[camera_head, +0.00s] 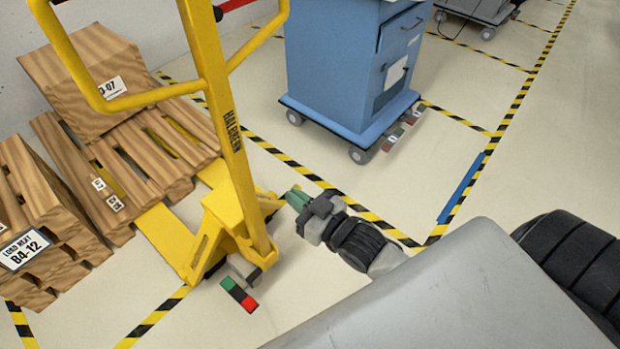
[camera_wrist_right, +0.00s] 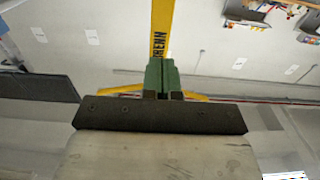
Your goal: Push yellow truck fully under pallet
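The yellow pallet truck (camera_head: 222,215) stands left of centre with its tall mast and loop handle upright. Its forks run into the wooden pallet (camera_head: 178,183); yellow shows between the slats, and a short length of both forks is bare in front of the pallet. My right gripper (camera_head: 297,198) has green fingertips held together, low beside the right side of the truck's base. I cannot tell whether they touch it. In the right wrist view the green fingers (camera_wrist_right: 161,75) are together and empty, with the yellow mast (camera_wrist_right: 161,30) behind them. My left gripper is not in view.
A wooden crate (camera_head: 85,85) rests on the pallet. Stacked pallets labelled B4-12 (camera_head: 45,225) stand at left. A blue cart (camera_head: 335,75) is behind. A green, black and red block (camera_head: 239,294) is near the truck's front.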

